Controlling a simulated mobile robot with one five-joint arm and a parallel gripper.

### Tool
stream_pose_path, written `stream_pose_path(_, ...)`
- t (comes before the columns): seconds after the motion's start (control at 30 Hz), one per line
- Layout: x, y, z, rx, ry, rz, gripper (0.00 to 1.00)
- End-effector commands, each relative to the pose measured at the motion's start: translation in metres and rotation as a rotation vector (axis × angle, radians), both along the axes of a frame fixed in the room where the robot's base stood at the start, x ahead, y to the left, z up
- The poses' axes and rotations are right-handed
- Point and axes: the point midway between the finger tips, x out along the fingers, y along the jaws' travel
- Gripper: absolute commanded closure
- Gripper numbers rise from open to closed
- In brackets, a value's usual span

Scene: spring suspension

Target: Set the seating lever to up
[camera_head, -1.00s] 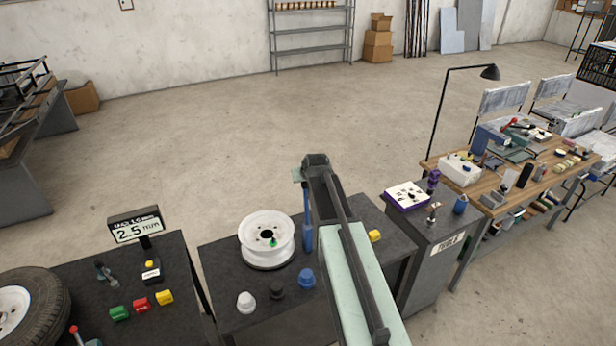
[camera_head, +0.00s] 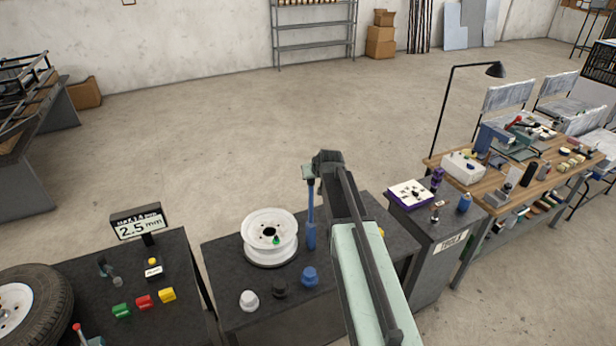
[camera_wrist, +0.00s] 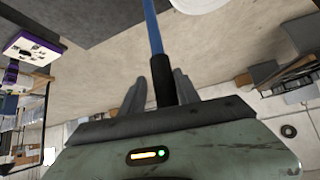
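The blue seating lever (camera_head: 311,215) stands upright from the dark bench, just right of the white wheel rim. Its thick blue lower sleeve narrows to a thinner blue rod. My gripper (camera_head: 310,172) is at the lever's top, and my arm hides part of that spot. In the wrist view, the lever's blue rod (camera_wrist: 152,28) ends in a black grip (camera_wrist: 163,82). My gripper's two grey fingers (camera_wrist: 160,92) stand on either side of this black grip. I cannot tell whether they press on it.
The white wheel rim (camera_head: 270,238) sits left of the lever. White, black and blue knobs (camera_head: 309,276) stand at the bench front. A bench with a 2.5 mm display (camera_head: 138,222) is at left, a tool cabinet (camera_head: 440,240) at right. Open floor lies behind.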

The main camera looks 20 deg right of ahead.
Motion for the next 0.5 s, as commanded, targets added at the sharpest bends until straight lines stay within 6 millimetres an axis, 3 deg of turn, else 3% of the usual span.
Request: stream_pose_path(0.5, 0.001, 0.0058, 0.0008, 0.001, -0.002, 0.008, 0.64)
